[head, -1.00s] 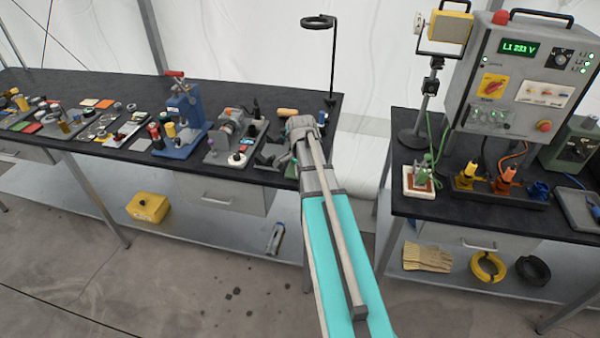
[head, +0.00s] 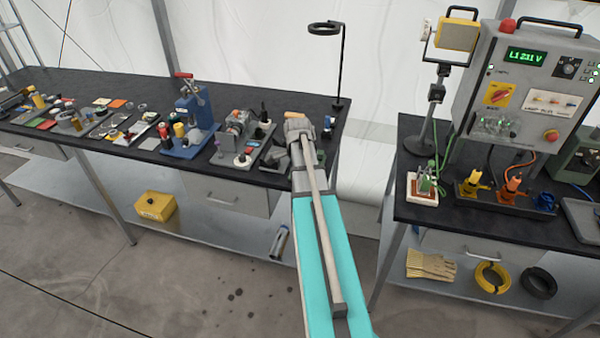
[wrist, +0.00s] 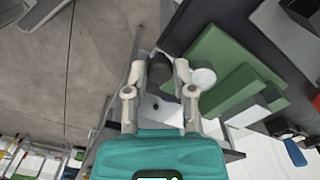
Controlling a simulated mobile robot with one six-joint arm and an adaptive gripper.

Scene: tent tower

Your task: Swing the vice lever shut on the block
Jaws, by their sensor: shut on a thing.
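My gripper (wrist: 158,72) has its two pale fingers closed around a dark rounded knob (wrist: 161,70) in the wrist view. The knob looks like the end of the vice lever; the rest of the lever is hard to make out. A green block-shaped body (wrist: 225,60) lies just right of the fingers, with a pale round part (wrist: 203,79) beside the right finger. I cannot tell clearly which part is the vice and which the block. In the head view my gripper (head: 298,128) is at the bench's right end, and my arm hides most of the vice there.
The dark bench (head: 100,155) carries a blue press (head: 190,125), a grey motor unit (head: 235,130) and several small parts to the left. A tan handle (head: 294,115) lies behind my gripper. A gap separates this bench from the right table with the control box (head: 525,90).

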